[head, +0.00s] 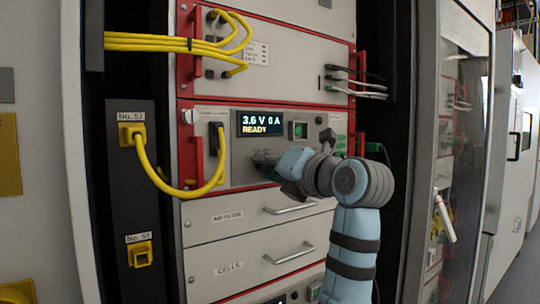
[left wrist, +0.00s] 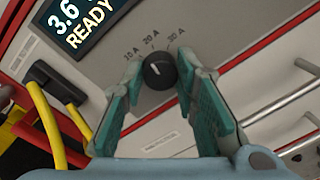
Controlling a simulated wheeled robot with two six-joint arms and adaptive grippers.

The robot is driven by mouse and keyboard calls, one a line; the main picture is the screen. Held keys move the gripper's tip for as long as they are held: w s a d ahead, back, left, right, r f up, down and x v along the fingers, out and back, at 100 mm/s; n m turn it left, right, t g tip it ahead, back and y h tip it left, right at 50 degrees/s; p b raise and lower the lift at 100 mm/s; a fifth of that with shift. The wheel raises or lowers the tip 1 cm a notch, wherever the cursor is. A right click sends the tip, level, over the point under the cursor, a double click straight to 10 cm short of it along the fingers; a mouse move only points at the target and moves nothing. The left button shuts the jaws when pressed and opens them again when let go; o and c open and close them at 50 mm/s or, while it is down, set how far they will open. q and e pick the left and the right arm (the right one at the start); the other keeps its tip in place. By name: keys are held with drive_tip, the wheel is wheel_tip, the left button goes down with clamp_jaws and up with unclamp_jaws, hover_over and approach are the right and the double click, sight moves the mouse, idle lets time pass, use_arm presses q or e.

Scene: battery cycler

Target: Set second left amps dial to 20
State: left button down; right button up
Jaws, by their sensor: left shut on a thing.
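The amps dial (left wrist: 159,71) is a round black knob with a white pointer mark, on the grey panel in the left wrist view. My right gripper is not in view.
The display (head: 261,123) reads 3.6 V 0 A READY. A yellow cable (head: 183,192) loops from socket No. 57 to a black plug (head: 216,139) left of the gripper. Red handles (head: 197,160) flank the panel. Drawers with handles (head: 290,208) lie below. A green switch (head: 299,130) sits above the gripper.

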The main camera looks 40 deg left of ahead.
use_arm(q)
drive_tip(key=shift+r+m+p, duration=0.1)
drive_tip(key=shift+m+p, duration=1)
drive_tip(key=shift+m, duration=0.3)
drive_tip(key=c, duration=1.3)
unclamp_jaws()
drive_tip(key=shift+d, duration=0.1)
drive_tip(key=v, duration=0.7)
drive_tip(key=shift+d, duration=0.25)
drive_tip(key=shift+a, duration=0.1)
